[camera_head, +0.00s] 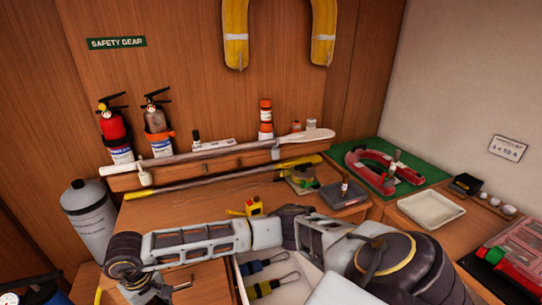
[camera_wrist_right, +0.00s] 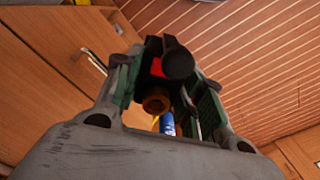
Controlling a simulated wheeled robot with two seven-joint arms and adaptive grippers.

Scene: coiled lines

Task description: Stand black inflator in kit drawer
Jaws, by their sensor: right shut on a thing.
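The black inflator (camera_wrist_right: 178,62), with a red patch and a brown ring-shaped end, is held between the green-padded fingers of my right gripper (camera_wrist_right: 164,80) in the right wrist view. The gripper is shut on it. In the head view my right arm reaches across to the left, and I cannot make out the inflator there. The open kit drawer (camera_head: 308,267) has a white inside, partly hidden by my arm. A blue item (camera_head: 262,265) and a yellow-green item (camera_head: 264,288) with black loops lie in it. My left gripper is not in view.
A yellow tape measure (camera_head: 254,207) and a dark tray (camera_head: 343,194) stand on the worktop behind my arm. A grey cylinder (camera_head: 90,215) stands at left. A white tray (camera_head: 431,209) sits right.

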